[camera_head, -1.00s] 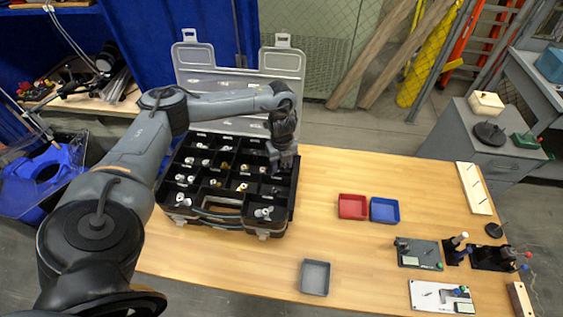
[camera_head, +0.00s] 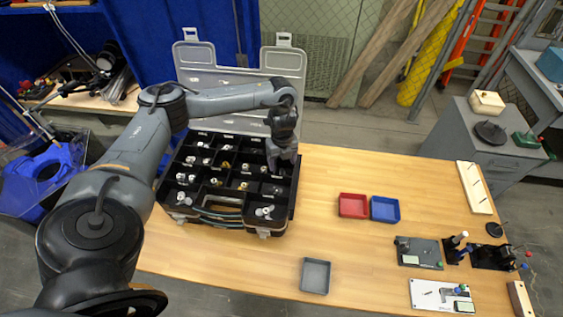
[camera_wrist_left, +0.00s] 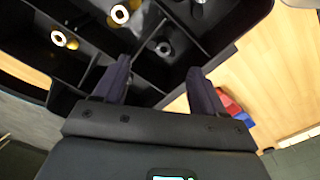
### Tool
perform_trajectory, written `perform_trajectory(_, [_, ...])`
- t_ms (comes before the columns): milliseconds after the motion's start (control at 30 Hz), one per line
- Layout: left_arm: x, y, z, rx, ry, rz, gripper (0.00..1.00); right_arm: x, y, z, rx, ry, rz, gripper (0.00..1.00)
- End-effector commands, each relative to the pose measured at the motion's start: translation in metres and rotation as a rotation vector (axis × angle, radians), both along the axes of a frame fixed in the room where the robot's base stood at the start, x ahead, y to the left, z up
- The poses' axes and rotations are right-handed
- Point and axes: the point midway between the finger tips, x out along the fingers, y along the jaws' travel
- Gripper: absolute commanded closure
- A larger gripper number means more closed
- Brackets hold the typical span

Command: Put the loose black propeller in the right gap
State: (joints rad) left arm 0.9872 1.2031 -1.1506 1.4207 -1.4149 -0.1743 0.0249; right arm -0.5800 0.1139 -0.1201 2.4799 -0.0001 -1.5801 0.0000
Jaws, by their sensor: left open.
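My left gripper (camera_head: 282,165) is over the right column of the open black parts case (camera_head: 226,216) in the head view. In the left wrist view my left gripper (camera_wrist_left: 158,80) is open, its two dark fingers apart and nothing held between them. A small grey part (camera_wrist_left: 163,47) lies in a compartment just beyond the fingertips. I cannot pick out the loose black propeller or the right gap in either view; the gripper hides part of the case. My right gripper is not in view.
The case's clear lid (camera_head: 195,63) stands open behind it. A red tray (camera_head: 352,206), blue tray (camera_head: 385,209) and grey tray (camera_head: 316,276) are on the wooden table. Small devices (camera_head: 420,252) and a white strip with pegs (camera_head: 474,187) stand at right.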

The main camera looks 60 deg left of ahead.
Motion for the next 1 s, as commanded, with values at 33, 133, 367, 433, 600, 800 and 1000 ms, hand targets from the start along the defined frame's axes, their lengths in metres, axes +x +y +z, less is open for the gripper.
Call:
perform_trajectory(33, [0.001,0.000,0.011,-0.001,-0.004,0.000,0.29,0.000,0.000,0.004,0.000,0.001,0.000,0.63])
perform_trajectory(133, [0.002,0.000,0.030,0.000,-0.005,0.001,0.29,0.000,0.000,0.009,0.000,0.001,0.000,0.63])
perform_trajectory(367, [0.002,0.001,0.079,0.001,-0.004,0.001,0.29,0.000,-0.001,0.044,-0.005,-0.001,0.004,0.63])
perform_trajectory(433, [0.002,0.001,0.089,0.001,-0.004,0.001,0.29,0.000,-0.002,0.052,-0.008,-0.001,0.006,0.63])
perform_trajectory(600, [0.001,0.001,0.108,0.002,-0.003,0.001,0.29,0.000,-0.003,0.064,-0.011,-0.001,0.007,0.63])
perform_trajectory(800, [0.006,-0.012,0.109,0.002,-0.013,-0.027,0.29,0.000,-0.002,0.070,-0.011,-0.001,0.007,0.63])
perform_trajectory(1000, [0.035,-0.092,0.070,-0.014,-0.120,-0.170,0.29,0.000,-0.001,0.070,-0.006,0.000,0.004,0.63])
